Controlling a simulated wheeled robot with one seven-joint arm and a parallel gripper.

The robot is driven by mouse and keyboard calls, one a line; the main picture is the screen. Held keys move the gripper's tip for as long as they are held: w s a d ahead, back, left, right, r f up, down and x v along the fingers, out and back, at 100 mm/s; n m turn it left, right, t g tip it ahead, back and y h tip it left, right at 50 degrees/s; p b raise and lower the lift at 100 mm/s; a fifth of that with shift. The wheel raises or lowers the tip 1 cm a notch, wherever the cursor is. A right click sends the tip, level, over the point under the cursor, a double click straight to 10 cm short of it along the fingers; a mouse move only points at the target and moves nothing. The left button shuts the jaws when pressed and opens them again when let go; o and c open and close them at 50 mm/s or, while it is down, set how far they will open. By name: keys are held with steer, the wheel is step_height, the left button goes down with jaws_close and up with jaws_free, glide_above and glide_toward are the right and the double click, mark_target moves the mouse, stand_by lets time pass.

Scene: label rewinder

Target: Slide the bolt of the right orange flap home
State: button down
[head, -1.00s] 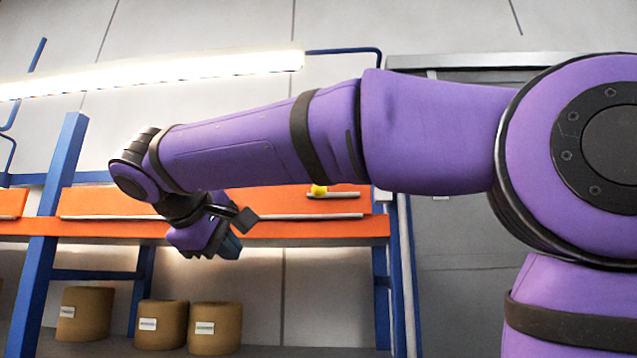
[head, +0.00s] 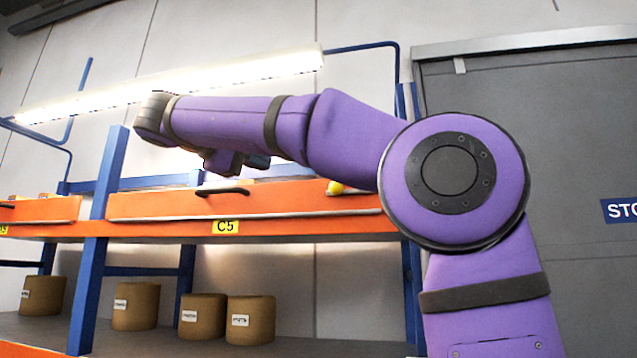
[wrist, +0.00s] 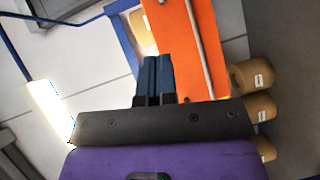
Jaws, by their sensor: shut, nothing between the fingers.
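The right orange flap (head: 150,206) stands upright on the shelf rack, with a black handle (head: 222,191) near its top edge. A yellow knob (head: 336,187), which looks like the bolt's knob, sits at the flap's right end, just left of my arm. My gripper (head: 262,162) is left of the knob and higher in the head view, apart from it. In the wrist view its two dark fingers (wrist: 153,78) are together and empty. An orange panel (wrist: 190,45) with a grey rail lies just beyond the fingers there. The knob does not show in the wrist view.
Blue rack posts (head: 100,230) frame the shelf, and another orange flap (head: 40,211) is at the left. Several brown rolls (head: 250,318) stand on the lower shelf. A lit lamp bar (head: 180,85) hangs above. A grey door (head: 540,150) is at the right.

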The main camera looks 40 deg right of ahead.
steer(key=shift+d, duration=0.1)
steer(key=shift+s+d+f, duration=0.3)
steer(key=shift+d+f, duration=0.05)
steer(key=shift+d, duration=1.75)
steer(key=shift+s+d+f, duration=0.25)
steer(key=shift+d+f, duration=0.15)
steer(key=shift+d, duration=1.7)
steer(key=shift+s+d+f, duration=0.3)
steer(key=shift+d+f, duration=0.05)
steer(key=shift+d, duration=1.75)
steer(key=shift+s, duration=0.1)
steer(key=shift+s+d, duration=0.8)
steer(key=shift+s, duration=0.2)
steer(key=shift+s+d, duration=0.75)
steer(key=shift+s, duration=0.2)
steer(key=shift+w+a+r, duration=0.1)
